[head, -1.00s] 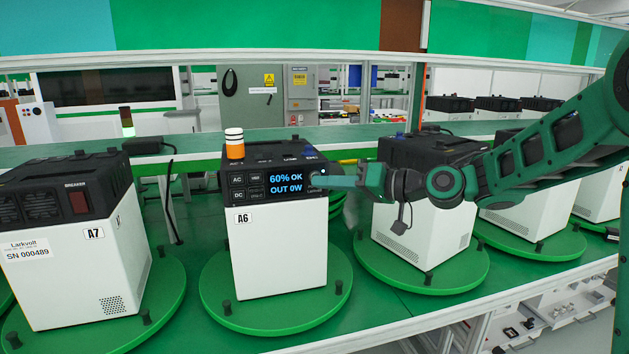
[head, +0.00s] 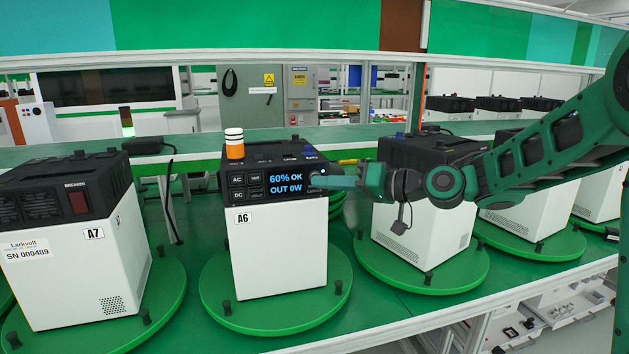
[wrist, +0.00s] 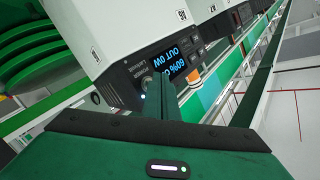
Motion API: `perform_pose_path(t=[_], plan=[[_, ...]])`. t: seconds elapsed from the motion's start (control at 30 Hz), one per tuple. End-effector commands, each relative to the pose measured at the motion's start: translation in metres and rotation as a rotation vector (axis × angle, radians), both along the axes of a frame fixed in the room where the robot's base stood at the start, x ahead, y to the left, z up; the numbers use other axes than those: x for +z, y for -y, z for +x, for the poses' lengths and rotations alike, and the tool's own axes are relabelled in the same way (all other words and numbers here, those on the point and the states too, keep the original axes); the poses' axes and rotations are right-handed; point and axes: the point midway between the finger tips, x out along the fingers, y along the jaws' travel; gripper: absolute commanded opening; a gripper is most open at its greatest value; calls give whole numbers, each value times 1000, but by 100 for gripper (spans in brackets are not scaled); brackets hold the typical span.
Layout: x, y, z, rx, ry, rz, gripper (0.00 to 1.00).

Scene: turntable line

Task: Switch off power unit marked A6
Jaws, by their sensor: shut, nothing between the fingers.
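The power unit marked A6 (head: 280,245) stands on a green turntable in the middle of the head view, white below with a black top. Its lit display (head: 286,184) reads "60% OK" and "OUT 0W". My gripper (head: 318,181) is shut and empty, its fingertips at the right end of the unit's front panel, just right of the display. The wrist view shows A6's panel (wrist: 165,72) upside down, with the finger (wrist: 158,95) by a round button (wrist: 147,82) marked as power. The fingertips hide part of this spot; I cannot tell whether they touch it.
An orange and white cylinder (head: 234,144) stands on A6's top. Unit A7 (head: 75,250) stands to the left on its own turntable. Another unit (head: 425,225) stands close on the right, behind my gripper. The green bench (head: 385,310) is clear between the turntables.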

Motion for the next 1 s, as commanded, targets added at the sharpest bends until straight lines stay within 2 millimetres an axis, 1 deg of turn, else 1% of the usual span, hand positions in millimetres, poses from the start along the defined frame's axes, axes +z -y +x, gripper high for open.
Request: perform_pose_path(t=[0.4, 0.7, 1.0], plan=[[0, 0, 0, 0, 0, 0, 0], [1, -3, 7, 1, -1, 0, 0], [1, -3, 7, 1, 0, 1, 0]])
